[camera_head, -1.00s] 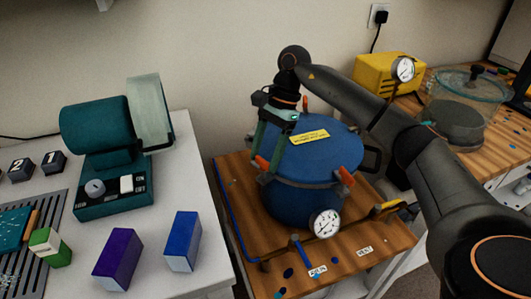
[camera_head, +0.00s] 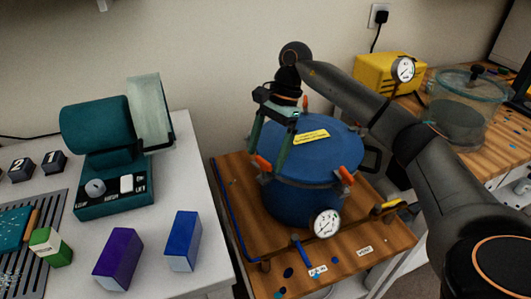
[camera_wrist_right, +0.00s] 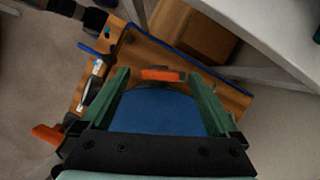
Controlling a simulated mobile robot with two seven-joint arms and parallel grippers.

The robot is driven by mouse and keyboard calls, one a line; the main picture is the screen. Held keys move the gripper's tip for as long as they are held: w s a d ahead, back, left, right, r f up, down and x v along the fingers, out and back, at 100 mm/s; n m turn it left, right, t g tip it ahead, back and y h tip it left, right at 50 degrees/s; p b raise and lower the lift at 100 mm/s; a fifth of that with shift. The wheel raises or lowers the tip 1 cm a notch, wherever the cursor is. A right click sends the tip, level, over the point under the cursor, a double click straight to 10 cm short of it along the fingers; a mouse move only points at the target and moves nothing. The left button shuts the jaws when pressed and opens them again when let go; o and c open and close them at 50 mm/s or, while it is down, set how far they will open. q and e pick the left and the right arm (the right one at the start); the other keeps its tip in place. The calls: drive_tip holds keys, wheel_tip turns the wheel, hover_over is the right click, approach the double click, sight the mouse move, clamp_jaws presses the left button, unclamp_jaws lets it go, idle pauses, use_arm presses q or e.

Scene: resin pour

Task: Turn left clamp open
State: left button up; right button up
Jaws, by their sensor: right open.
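The blue pressure pot (camera_head: 310,158) stands on a wooden board with its lid on. Its left clamp has an orange handle (camera_head: 263,163) at the left of the lid rim. My right gripper (camera_head: 268,158) is open, pointing down over that side of the pot, with its green fingers around the left clamp area. In the right wrist view an orange handle (camera_wrist_right: 168,74) lies between the two fingertips (camera_wrist_right: 158,77), with a gap to each; contact cannot be told. Another orange handle (camera_wrist_right: 47,135) is outside the fingers. My left gripper is not in view.
Other orange clamps sit at the right front (camera_head: 346,174) and back (camera_head: 305,102) of the lid. A gauge (camera_head: 326,223) and a yellow-handled valve (camera_head: 390,206) are at the front. A white table (camera_head: 205,235) with a teal machine (camera_head: 100,130) stands left.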

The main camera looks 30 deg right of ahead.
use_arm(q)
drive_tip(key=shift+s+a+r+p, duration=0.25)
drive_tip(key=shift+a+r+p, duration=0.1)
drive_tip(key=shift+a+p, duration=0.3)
use_arm(e)
drive_tip(key=v, duration=1.2)
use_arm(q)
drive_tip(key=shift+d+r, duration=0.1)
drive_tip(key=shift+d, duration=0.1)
use_arm(e)
drive_tip(key=shift+a, duration=0.1)
